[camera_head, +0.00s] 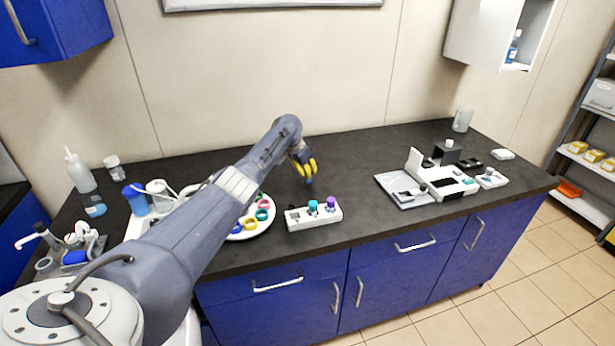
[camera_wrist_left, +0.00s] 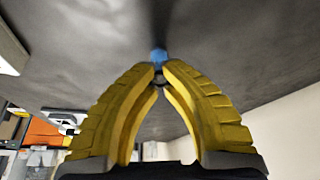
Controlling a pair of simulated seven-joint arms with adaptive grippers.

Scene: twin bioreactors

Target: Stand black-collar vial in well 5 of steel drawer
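My left gripper (camera_head: 309,172) has yellow ribbed fingers and hangs above the dark counter, behind the white vial block. In the left wrist view my left gripper (camera_wrist_left: 160,70) has its fingertips closed together on a small vial. The vial's blue end (camera_wrist_left: 158,56) sticks out past the tips, and a dark ring shows between the fingers. In the head view the blue end of the vial (camera_head: 308,182) points down. A flat steel-grey tray (camera_head: 388,182), which may be the steel drawer, lies out at the left of the white device; its wells are too small to read. My right gripper is not in view.
The white block (camera_head: 296,224) holds a teal-capped and a purple-capped vial. A round white tray with coloured rings (camera_head: 262,226) stands left of it. The white device (camera_head: 447,185) has a raised panel beside the steel tray. The counter between block and tray is clear.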

